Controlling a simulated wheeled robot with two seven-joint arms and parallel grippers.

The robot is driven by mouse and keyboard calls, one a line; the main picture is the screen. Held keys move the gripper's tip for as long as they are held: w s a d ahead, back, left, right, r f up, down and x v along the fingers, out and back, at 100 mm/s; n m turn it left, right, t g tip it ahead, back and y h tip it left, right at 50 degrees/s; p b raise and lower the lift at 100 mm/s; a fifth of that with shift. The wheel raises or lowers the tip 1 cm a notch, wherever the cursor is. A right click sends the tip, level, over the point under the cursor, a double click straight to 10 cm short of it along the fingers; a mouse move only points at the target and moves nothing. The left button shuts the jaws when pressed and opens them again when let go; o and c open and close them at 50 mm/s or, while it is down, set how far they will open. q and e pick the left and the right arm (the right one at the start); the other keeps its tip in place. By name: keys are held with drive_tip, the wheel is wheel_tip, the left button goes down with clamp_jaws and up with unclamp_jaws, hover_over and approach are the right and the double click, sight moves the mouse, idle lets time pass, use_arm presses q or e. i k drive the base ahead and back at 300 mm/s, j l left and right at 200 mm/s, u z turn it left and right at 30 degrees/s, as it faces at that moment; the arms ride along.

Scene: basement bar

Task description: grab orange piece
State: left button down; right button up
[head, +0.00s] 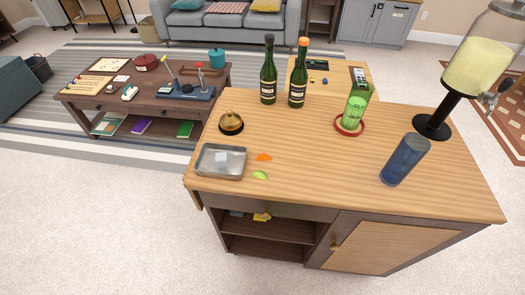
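The orange piece (264,157) is a small, flat orange wedge lying on the wooden top of the bar counter (300,165). It is just right of a metal tray (208,174), apart from it. A green piece (260,175), likely lime, lies just below the orange piece. Neither of my grippers shows in the head view, so I cannot see their state or place.
Two dark bottles (268,72) stand at the counter's back edge. A round gold-topped object (231,121) stands behind the tray. The counter's middle is clear.

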sight(261, 156)
drive_tip(key=j+z, duration=0.25)
drive_tip(key=z, duration=0.15)
drive_tip(key=j+z, duration=0.25)
drive_tip(key=z, duration=0.15)
drive_tip(key=j+z, duration=0.25)
drive_tip(key=z, duration=0.15)
drive_tip(key=j+z, duration=0.2)
drive_tip(key=z, duration=0.2)
